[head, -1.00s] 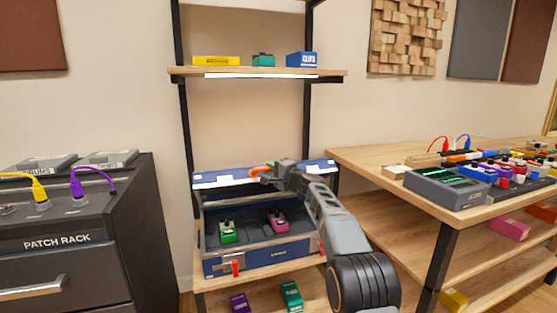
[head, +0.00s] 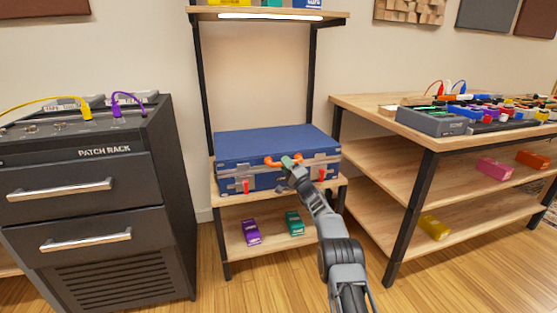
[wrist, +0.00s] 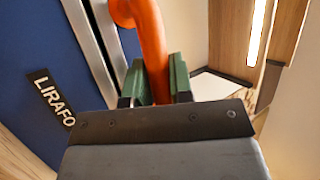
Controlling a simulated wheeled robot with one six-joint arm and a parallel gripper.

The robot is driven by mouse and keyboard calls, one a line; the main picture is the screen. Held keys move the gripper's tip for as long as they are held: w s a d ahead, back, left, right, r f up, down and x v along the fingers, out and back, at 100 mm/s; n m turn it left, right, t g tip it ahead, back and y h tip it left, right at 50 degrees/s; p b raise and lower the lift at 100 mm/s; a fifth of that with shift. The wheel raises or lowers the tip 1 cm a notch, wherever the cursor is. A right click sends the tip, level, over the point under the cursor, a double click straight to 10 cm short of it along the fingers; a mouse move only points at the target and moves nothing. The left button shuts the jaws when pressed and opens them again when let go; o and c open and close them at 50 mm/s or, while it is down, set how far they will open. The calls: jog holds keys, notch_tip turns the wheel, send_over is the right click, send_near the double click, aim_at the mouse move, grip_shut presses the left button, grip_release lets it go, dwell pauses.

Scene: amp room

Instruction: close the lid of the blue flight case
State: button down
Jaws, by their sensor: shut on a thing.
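The blue flight case (head: 270,145) sits on the middle shelf of the rack, its lid lying flat over the base. Two red latches (head: 245,186) hang on its front. My gripper (head: 290,162) is at the front edge of the lid, shut on the orange handle (head: 272,161). In the wrist view the green-padded fingers (wrist: 160,82) close around the orange handle (wrist: 152,40), with the blue lid (wrist: 30,50) and its metal edge at the left. The pedals inside the case are hidden. I cannot tell whether the lid's front edge is fully seated.
A purple pedal (head: 251,232) and a teal pedal (head: 294,223) lie on the lower shelf. The dark patch rack (head: 95,200) stands at the left. A wooden bench (head: 440,160) with pedals on it stands close at the right. Open floor lies in front.

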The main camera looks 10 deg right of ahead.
jog(key=shift+a+f+n, duration=0.2)
jog(key=shift+f+n, duration=0.1)
jog(key=shift+f, duration=0.6)
jog(key=c, duration=1.2)
grip_release()
jog(key=shift+s, duration=0.1)
jog(key=shift+o, duration=0.9)
jog(key=shift+r, duration=0.1)
jog(key=shift+d, duration=0.1)
jog(key=shift+d+r, duration=0.1)
jog(key=p+v, duration=0.5)
jog(key=v, duration=0.8)
jog(key=shift+s+f, duration=0.2)
jog(key=shift+f, duration=0.2)
jog(key=shift+d, duration=0.1)
